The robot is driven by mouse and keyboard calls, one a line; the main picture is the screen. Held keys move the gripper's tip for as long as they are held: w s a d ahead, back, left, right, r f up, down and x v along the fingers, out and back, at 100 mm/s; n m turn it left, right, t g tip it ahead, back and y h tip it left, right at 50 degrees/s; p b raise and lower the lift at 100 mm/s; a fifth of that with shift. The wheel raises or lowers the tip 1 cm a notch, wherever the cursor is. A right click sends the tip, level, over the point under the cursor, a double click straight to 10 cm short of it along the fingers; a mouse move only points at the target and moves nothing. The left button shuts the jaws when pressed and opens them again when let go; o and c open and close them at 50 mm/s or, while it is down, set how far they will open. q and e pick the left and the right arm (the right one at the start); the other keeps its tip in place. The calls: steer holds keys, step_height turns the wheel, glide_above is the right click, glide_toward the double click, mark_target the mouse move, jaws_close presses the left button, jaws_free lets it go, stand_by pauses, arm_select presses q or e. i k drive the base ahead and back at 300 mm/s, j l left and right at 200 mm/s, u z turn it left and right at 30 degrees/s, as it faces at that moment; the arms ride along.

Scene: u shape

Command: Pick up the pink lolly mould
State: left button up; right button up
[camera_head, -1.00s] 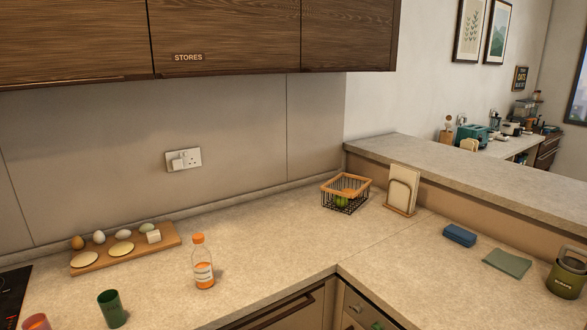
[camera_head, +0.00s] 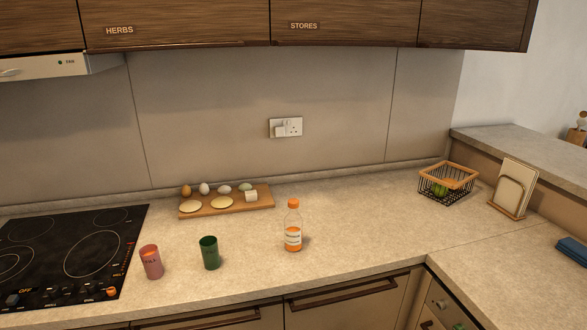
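A pink cup-shaped piece (camera_head: 151,262) with small dark lettering stands upright on the counter, just right of the hob. It is the only pink thing in view and fits the pink lolly mould, but I cannot tell for certain that it is a mould. A dark green cup (camera_head: 210,253) stands to its right, apart from it. Neither of my grippers shows in the head view.
The black hob (camera_head: 80,245) lies to the left. An orange-capped bottle (camera_head: 293,228) stands right of the green cup. Behind is a wooden board (camera_head: 240,205) with eggs and flat rounds. A wire basket (camera_head: 447,183) stands far right. Counter before the basket is clear.

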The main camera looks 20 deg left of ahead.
mark_target(149, 254)
steer(key=u, duration=1.55)
